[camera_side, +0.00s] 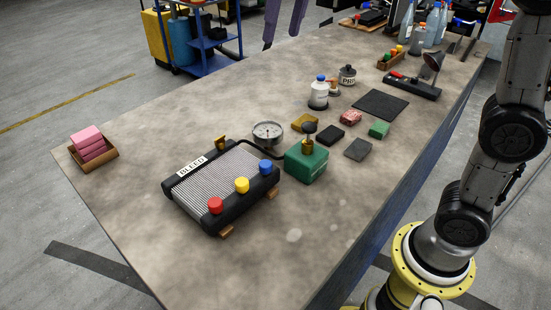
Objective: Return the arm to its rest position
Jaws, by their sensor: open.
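The workbench (130,200) carries a finned black block (222,185) with red, yellow and blue caps, a gauge (268,134), a green container (306,166), a white bottle (319,95) and a tray of pink blocks (105,160). A blue cart (210,42) stands behind.

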